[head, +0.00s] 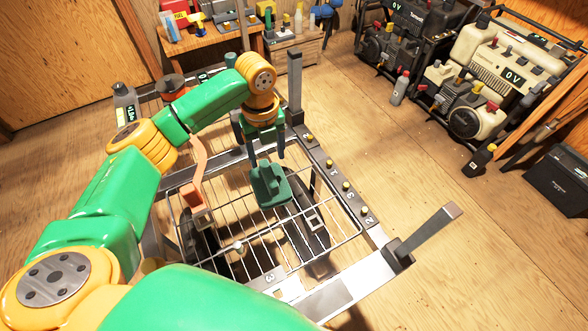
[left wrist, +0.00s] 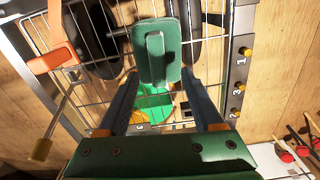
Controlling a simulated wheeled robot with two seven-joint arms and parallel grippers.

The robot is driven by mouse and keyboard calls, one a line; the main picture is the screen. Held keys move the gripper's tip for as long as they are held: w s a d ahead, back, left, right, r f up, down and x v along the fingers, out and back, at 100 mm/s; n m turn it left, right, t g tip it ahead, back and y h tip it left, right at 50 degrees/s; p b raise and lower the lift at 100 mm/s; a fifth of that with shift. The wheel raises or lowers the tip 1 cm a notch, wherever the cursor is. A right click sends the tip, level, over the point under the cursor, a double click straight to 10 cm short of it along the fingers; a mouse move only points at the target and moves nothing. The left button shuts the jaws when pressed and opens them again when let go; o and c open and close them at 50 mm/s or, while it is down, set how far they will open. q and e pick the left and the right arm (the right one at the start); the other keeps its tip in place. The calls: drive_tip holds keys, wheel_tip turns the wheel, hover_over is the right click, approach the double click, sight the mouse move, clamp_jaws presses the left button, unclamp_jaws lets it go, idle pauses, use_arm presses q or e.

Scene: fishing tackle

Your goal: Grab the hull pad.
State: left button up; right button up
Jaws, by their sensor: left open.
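The green pad with a raised block handle, which looks to be the hull pad (head: 272,189), rests on the wire rack, near its right side. It also shows in the left wrist view (left wrist: 173,72), just beyond the fingertips. My left gripper (head: 266,160) is open and points down at the pad from its far side. In the left wrist view its two fingers (left wrist: 159,75) stand apart, with the handle roughly in line with the gap. Nothing is held between them. My right gripper is not in view.
The wire rack (head: 235,214) sits in a metal frame with numbered yellow knobs (head: 346,185) and upright posts (head: 295,88). An orange part (head: 196,190) stands at the rack's left. Dark long shapes lie under the wires.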

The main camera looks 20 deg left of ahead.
sight(268, 172)
use_arm(q)
drive_tip(key=shift+w+d+f, duration=0.15)
drive_tip(key=shift+f, duration=0.05)
drive_tip(key=f, duration=0.2)
drive_tip(key=f+b, duration=0.1)
drive_tip(key=f, duration=0.1)
drive_tip(key=s+f, duration=0.1)
drive_tip(key=f, duration=0.1)
drive_tip(key=shift+a+f, duration=0.25)
drive_tip(key=shift+f, duration=0.1)
drive_tip(key=shift+r, duration=0.1)
clamp_jaws()
